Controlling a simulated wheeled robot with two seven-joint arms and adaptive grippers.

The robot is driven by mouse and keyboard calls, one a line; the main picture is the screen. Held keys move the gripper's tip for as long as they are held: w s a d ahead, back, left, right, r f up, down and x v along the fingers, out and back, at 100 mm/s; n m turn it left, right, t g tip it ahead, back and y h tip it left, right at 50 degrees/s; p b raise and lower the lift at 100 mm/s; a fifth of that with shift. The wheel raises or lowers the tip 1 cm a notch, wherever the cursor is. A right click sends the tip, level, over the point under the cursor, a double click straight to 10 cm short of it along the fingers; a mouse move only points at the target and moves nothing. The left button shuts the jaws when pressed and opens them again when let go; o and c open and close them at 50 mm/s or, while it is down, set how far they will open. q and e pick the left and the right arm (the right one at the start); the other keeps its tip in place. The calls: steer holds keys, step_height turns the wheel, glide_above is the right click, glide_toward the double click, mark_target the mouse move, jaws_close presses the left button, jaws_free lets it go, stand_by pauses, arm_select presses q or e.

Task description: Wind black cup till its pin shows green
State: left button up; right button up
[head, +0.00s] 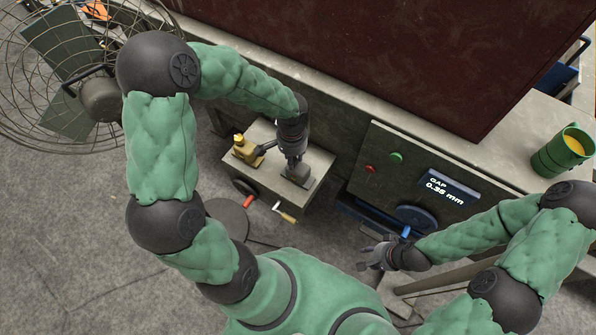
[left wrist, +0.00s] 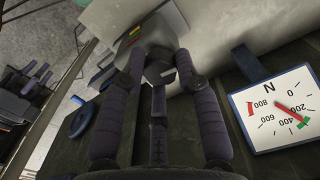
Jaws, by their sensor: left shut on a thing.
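The black cup (head: 299,174) stands on a small grey-topped bench in the head view. It also shows between my fingers in the left wrist view (left wrist: 158,72). My left gripper (head: 293,160) comes down on it from above and is shut on it. Red, yellow and green marks show on the grey body beyond the fingers in the left wrist view. I cannot make out the pin or its colour. My right gripper (head: 374,257) is empty, fingers apart, at the lower middle of the head view, away from the bench.
A brass-coloured fitting with a yellow knob (head: 244,148) sits left of the cup. A dial (left wrist: 276,109) marked N shows a red needle and green mark. The panel display (head: 448,186) reads GAP 0.35 mm. A large caged fan (head: 60,75) stands far left. A green cup (head: 563,152) is right.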

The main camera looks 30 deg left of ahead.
arm_select(q)
steer(key=shift+f+m+p, duration=0.1)
steer(key=shift+m+p, duration=0.45)
steer(key=shift+m, duration=0.65)
steer(key=shift+s, duration=0.1)
steer(key=o, duration=0.8)
steer(key=shift+r+p, duration=2.3)
steer(key=shift+r, duration=0.85)
steer(key=shift+f, duration=0.1)
